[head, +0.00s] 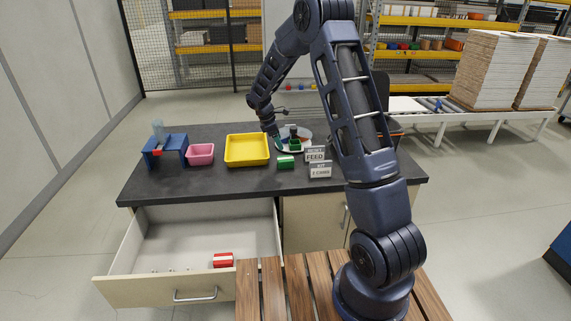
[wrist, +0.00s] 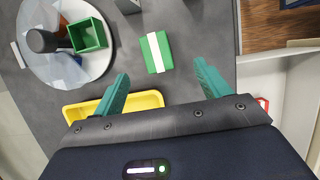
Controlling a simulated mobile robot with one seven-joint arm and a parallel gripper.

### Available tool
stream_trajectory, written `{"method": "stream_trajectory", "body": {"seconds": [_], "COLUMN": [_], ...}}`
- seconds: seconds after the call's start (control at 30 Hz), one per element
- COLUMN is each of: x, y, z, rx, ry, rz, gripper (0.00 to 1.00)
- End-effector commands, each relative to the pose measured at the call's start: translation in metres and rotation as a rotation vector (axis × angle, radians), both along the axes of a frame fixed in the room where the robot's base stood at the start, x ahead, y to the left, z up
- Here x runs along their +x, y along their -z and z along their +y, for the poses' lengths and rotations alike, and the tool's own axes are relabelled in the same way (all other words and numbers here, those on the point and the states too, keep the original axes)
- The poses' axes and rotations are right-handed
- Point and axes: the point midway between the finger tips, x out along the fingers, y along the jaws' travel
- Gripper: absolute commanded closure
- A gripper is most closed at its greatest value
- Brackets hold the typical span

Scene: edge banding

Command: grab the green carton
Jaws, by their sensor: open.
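The green carton (head: 285,162) is a small closed box with a white band. It lies on the dark worktop, right of the yellow tray and in front of the round plate. It also shows in the wrist view (wrist: 156,52), beyond and between the fingertips. My gripper (wrist: 162,78) has its two teal fingers spread wide, with nothing between them. In the head view my gripper (head: 272,131) is small and partly unclear, over the back of the worktop near the round plate, apart from the carton.
A yellow tray (head: 247,163), pink bin (head: 201,155) and blue stand (head: 166,151) are to the left. The round plate (wrist: 40,75) holds an open green box (wrist: 88,35) and a dark object. Signs (head: 320,170) stand right of the carton. An open drawer (head: 190,240) holds a red-and-white carton (head: 223,260).

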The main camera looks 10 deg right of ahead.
Motion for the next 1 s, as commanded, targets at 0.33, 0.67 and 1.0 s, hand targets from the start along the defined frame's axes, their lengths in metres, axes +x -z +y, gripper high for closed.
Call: {"method": "stream_trajectory", "body": {"seconds": [0.33,0.67,1.0], "x": [0.009,0.01,0.012], "y": [0.03,0.069,0.093], "z": [0.006,-0.01,-0.022], "rx": [-0.018,-0.017,-0.017], "ry": [-0.054,-0.053,-0.052], "rz": [0.029,0.027,0.028], "gripper": [0.25,0.25,0.25]}}
